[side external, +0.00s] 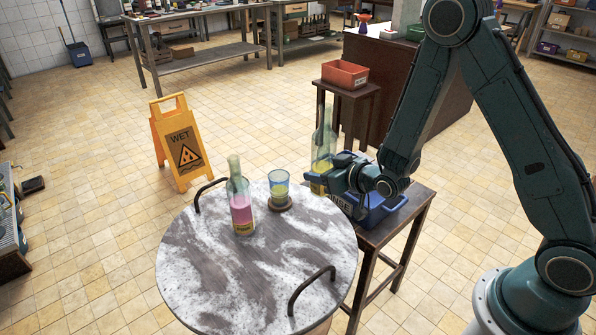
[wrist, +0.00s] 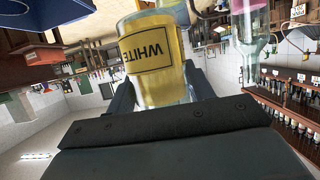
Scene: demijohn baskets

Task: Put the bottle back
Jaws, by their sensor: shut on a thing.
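A clear bottle (side external: 323,147) with yellow liquid is held upright by my gripper (side external: 328,181), beside the round table's right edge and next to the blue bin. In the wrist view my gripper (wrist: 163,92) is shut around this bottle (wrist: 152,62), whose label reads "WHITE" and appears upside down. A second bottle (side external: 241,211) with pink liquid stands on the round marble-topped table (side external: 275,270). A glass (side external: 280,186) with some yellow liquid stands on a coaster (side external: 280,206) near it. Whether the held bottle's base touches anything is hidden by my gripper.
A blue bin (side external: 385,214) with partly hidden lettering sits on a small wooden stand (side external: 405,222). The round table has two raised dark handles (side external: 312,291). A red bin (side external: 345,73) on a stool is behind. A yellow wet-floor sign (side external: 179,142) stands left. The table's front is clear.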

